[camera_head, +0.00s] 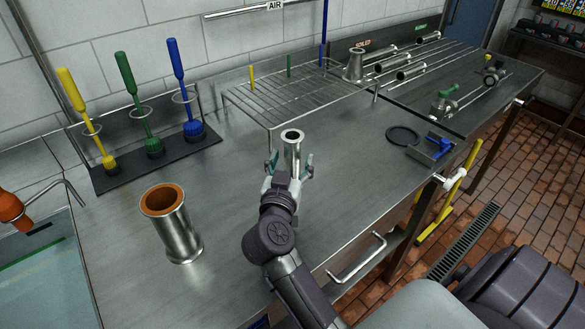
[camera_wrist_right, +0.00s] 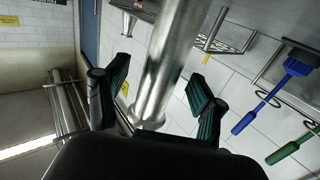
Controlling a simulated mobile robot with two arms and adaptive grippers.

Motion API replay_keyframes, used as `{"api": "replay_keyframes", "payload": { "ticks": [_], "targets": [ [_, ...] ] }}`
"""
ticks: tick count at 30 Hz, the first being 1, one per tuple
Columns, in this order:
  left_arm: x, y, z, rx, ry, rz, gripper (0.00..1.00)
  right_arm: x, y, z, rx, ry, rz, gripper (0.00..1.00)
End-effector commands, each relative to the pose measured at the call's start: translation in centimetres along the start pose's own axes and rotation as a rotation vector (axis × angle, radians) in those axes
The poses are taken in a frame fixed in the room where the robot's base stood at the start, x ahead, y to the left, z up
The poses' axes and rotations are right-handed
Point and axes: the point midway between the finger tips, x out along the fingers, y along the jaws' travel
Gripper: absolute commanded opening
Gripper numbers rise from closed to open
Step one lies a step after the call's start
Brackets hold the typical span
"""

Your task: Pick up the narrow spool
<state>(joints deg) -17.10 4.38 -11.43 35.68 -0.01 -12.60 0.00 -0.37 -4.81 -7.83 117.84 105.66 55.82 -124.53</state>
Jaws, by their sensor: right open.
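The narrow spool (camera_head: 292,146) is a slim shiny metal tube with a flanged top. It stands upright on the steel bench in front of the wire rack. My right gripper (camera_head: 289,168) is at the spool with its fingers open on either side of it. In the right wrist view the spool (camera_wrist_right: 172,60) runs between the two green-padded fingers of my right gripper (camera_wrist_right: 160,100), with visible gaps beside it. My left gripper is not in view. A wider spool (camera_head: 177,230) with an orange-brown inside stands at the left.
Yellow, green and blue brushes stand in a dark holder (camera_head: 110,178) at the back left. A wire rack (camera_head: 285,92) stands behind the narrow spool. A black ring (camera_head: 402,135) and a blue-handled part (camera_head: 437,145) lie to the right. The bench between the two spools is clear.

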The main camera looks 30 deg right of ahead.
Motion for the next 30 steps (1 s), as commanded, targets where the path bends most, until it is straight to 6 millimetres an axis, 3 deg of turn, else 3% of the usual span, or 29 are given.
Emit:
{"api": "replay_keyframes", "payload": {
  "ticks": [4, 11, 24, 30],
  "targets": [
    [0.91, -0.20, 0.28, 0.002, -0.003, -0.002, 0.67, 1.37, -0.01, 0.14, -0.001, 0.001, 0.000, 0.69],
    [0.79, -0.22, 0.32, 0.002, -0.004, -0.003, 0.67, 1.52, 0.01, -0.01, -0.001, -0.001, 0.000, 0.69],
    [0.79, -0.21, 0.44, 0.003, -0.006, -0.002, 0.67, 1.48, 0.01, 0.02, -0.001, -0.001, 0.000, 0.00],
    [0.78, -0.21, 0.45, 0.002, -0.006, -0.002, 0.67, 1.48, 0.01, -0.05, 0.000, 0.001, 0.000, 0.00]
  ]
}}
